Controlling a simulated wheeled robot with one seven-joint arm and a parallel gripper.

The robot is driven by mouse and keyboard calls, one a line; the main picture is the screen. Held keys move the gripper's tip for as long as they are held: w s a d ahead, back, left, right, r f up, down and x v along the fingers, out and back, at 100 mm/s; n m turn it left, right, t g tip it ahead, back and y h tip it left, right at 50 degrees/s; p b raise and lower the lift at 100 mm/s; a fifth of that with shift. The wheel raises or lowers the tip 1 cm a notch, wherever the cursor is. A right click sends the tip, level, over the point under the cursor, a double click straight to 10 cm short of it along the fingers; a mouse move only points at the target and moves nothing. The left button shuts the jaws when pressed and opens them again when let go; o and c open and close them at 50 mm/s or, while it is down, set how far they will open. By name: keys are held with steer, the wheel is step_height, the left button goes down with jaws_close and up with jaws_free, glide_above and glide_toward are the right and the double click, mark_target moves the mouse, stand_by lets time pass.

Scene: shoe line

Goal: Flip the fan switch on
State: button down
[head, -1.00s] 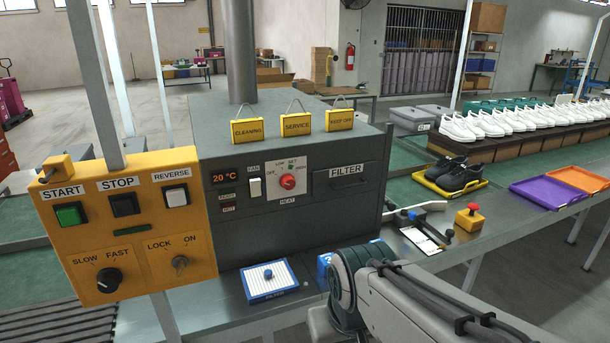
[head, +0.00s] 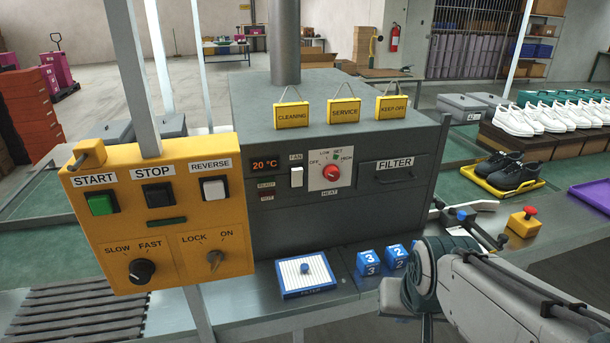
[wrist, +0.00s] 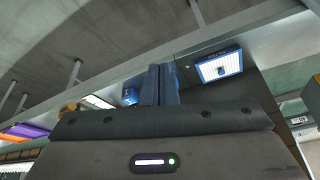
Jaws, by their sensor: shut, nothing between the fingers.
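The fan switch (head: 296,177) is a small white rocker under the FAN label on the front of the dark grey heater box (head: 330,222). It sits between the 20 °C display (head: 265,164) and the red heat knob (head: 331,172). Whether it is on or off is too small to tell. My gripper (wrist: 158,85) shows in the wrist view with its two fingers together and nothing between them. It is apart from the switch. In the head view my arm is at the lower right, and the gripper itself cannot be made out.
A yellow control panel (head: 160,235) stands left of the heater. A filter tray (head: 306,274), blue numbered blocks (head: 369,262) and a red-topped yellow button box (head: 524,222) lie on the bench. Yellow tags (head: 343,112) hang along the heater's top. Black shoes (head: 505,172) sit on a yellow tray.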

steer(key=w+a+f+m+t+y, duration=0.1)
steer(key=w+a+m+t, duration=0.15)
steer(key=w, duration=0.55)
steer(key=w+a+f+m+t+y, duration=0.1)
steer(key=w+a+t, duration=0.25)
steer(key=w, duration=0.45)
steer(key=w+a+r+m+t+y+b, duration=0.2)
steer(key=w+a+r+m+t+y, duration=0.1)
steer(key=w+a+m+t, duration=0.5)
steer(key=shift+w+a+m+t+y, duration=0.2)
steer(key=shift+a+m+t+y, duration=0.2)
steer(key=shift+a+m+y, duration=0.45)
steer(key=shift+a+r, duration=0.1)
